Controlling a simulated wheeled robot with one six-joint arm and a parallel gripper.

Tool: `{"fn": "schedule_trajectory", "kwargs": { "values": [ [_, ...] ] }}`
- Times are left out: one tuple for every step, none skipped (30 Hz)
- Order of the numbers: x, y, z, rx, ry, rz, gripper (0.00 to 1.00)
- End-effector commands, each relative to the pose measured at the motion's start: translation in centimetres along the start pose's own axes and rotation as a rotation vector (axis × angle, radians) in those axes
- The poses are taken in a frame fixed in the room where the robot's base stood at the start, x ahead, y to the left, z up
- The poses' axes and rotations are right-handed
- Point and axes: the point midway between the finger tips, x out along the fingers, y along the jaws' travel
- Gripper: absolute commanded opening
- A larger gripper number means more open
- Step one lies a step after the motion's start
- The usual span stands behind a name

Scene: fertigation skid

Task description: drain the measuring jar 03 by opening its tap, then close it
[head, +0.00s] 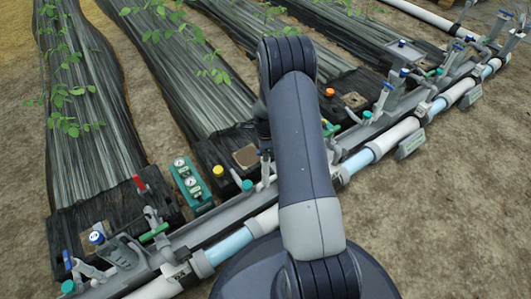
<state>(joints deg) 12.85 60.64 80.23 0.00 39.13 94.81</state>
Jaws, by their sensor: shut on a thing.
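My arm rises through the middle of the head view, and my gripper is hidden behind it. A dark part of my arm shows just left of the upper link, but no fingertips can be made out. I cannot pick out measuring jar 03 or its tap; no number is readable. A grey upright fitting (265,166) stands beside my arm at the pipe, partly covered by it.
A grey and light-blue pipe (228,246) runs from lower left to upper right. Black-covered plant rows (90,140) end at it. A green box with two gauges (190,182) and a red lever (139,184) are at left. Bare soil (455,200) lies open at right.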

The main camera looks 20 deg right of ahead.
Motion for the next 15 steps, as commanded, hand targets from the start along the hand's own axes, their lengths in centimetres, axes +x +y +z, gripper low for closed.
{"fn": "schedule_trajectory", "kwargs": {
  "values": [
    [-0.01, -0.02, 0.00, 0.051, 0.000, -0.001, 0.00],
    [-0.01, -0.02, 0.00, 0.085, 0.000, -0.001, 0.00],
    [-0.01, -0.02, 0.00, 0.132, 0.000, -0.001, 0.00],
    [-0.01, -0.02, 0.00, 0.166, 0.000, -0.001, 0.00],
    [-0.01, -0.02, 0.00, 0.200, 0.000, -0.001, 0.00],
    [-0.01, -0.02, 0.00, 0.246, 0.000, -0.001, 0.00],
    [-0.01, -0.02, 0.00, 0.281, 0.000, -0.001, 0.00],
    [-0.01, -0.02, 0.00, 0.315, 0.000, -0.001, 0.00],
    [-0.01, -0.02, 0.00, 0.360, 0.000, -0.001, 0.00],
    [-0.01, -0.02, 0.00, 0.395, 0.000, -0.001, 0.00],
    [-0.01, -0.02, 0.01, 0.429, 0.000, -0.001, 0.00],
    [-0.01, -0.02, 0.00, 0.476, 0.000, -0.001, 0.00],
    [-0.01, -0.02, 0.01, 0.510, 0.000, -0.001, 0.00],
    [-0.02, -0.02, 0.01, 0.544, 0.000, -0.001, 0.00],
    [-0.02, -0.02, 0.01, 0.590, 0.000, -0.001, 0.00]
  ]
}}
